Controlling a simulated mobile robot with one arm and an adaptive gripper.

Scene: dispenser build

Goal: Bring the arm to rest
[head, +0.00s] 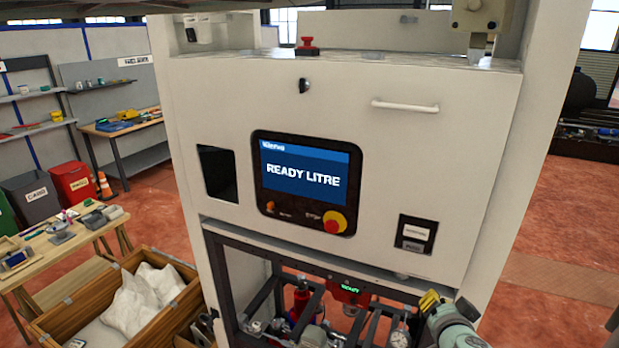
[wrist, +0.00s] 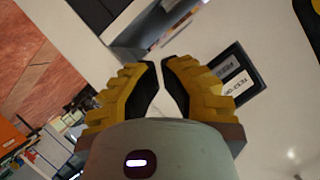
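My gripper (head: 430,301) shows at the lower right in the head view, in front of the dispenser's lower right part. In the wrist view my gripper (wrist: 161,66) has two yellow ribbed fingers with dark pads. Their tips are close together with a narrow gap, and nothing shows between them. The white dispenser cabinet (head: 420,150) fills the middle of the head view. Its screen (head: 300,175) reads "READY LITRE". A small dark panel with labels (head: 414,233) is above my gripper; it also shows beside the right finger in the wrist view (wrist: 232,78).
The open lower bay holds a red bottle (head: 301,300), a red unit with a green display (head: 349,292) and gauges. A wooden crate with white bags (head: 140,295) and a workbench (head: 60,245) stand at left. Red floor at right (head: 555,230) is clear.

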